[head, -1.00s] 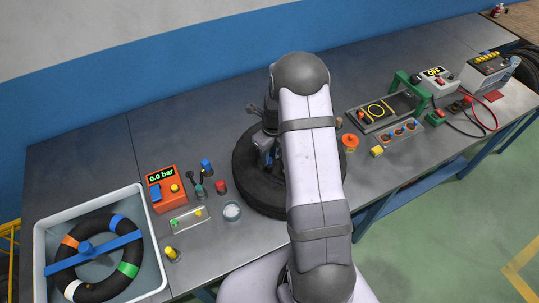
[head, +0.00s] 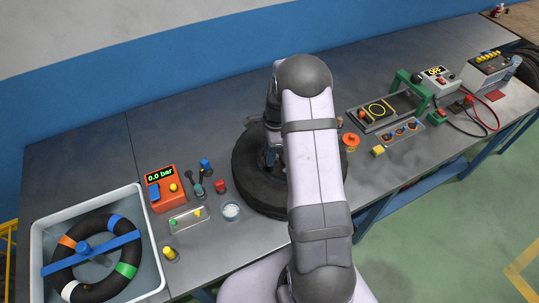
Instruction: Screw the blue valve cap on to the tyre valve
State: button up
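The black tyre (head: 246,180) lies flat on the bench, its right side hidden behind my arm. My gripper (head: 270,158) points down over the tyre's middle. It is mostly hidden by my arm, and its fingers are too small and dark to tell open from shut. I cannot make out the tyre valve. A small blue cylinder (head: 206,165) stands on the bench left of the tyre; I cannot tell whether it is the blue valve cap. No cap can be made out at my gripper.
To the right are an orange knob (head: 350,141), a yellow block (head: 378,151) and a tool tray (head: 402,132).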

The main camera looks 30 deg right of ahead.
jog(key=n, duration=0.7)
jog(key=shift+g, duration=0.4)
jog(key=c, duration=0.6)
jog(key=shift+o, duration=0.2)
jog(key=m, duration=0.5)
jog(key=shift+r+t+p, duration=0.1)
jog(key=shift+t+p, duration=0.2)
jog(key=shift+p, duration=0.05)
jog(key=m+p, duration=0.1)
jog(key=m, duration=0.3)
jog(key=shift+m+t, duration=0.3)
jog(key=shift+m, duration=0.5)
jog(key=o, duration=1.2)
jog(key=shift+c, duration=0.2)
